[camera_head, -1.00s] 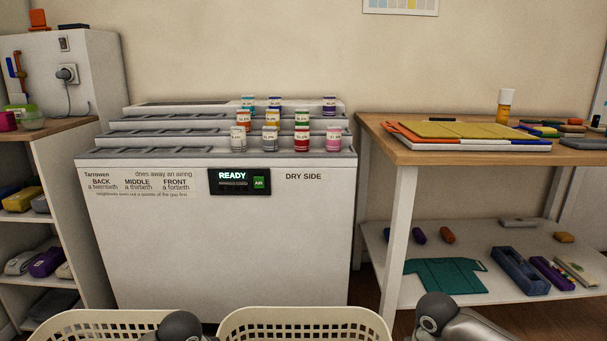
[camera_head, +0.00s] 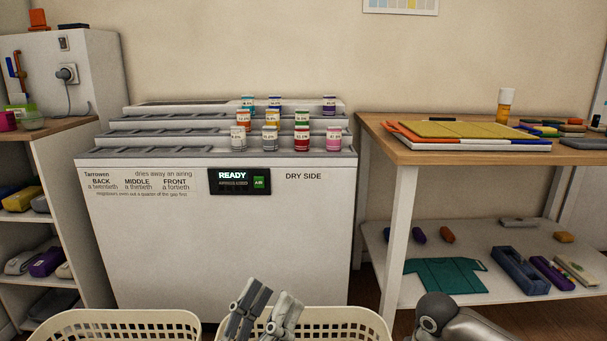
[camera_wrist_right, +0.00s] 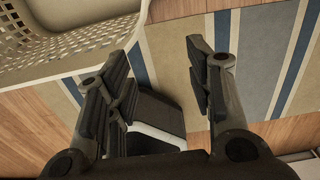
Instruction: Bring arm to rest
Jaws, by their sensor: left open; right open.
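My left gripper (camera_head: 264,312) shows at the bottom of the head view, in front of the right-hand basket. Its fingers point up, apart and empty. My right arm (camera_head: 455,318) enters at the bottom right of the head view; its fingers are out of that frame. In the right wrist view, my right gripper (camera_wrist_right: 162,90) is open and empty, with its two fingers well apart above the floor. A cream basket (camera_wrist_right: 75,50) lies to the upper left of it, apart from the fingers.
A white cabinet (camera_head: 220,240) with stepped racks and several small jars stands ahead. Two cream baskets, one left (camera_head: 120,318) and one right (camera_head: 345,320), stand before it. A wooden-topped table (camera_head: 460,155) is at right, shelving (camera_head: 60,170) at left. A striped rug (camera_wrist_right: 255,50) covers the floor.

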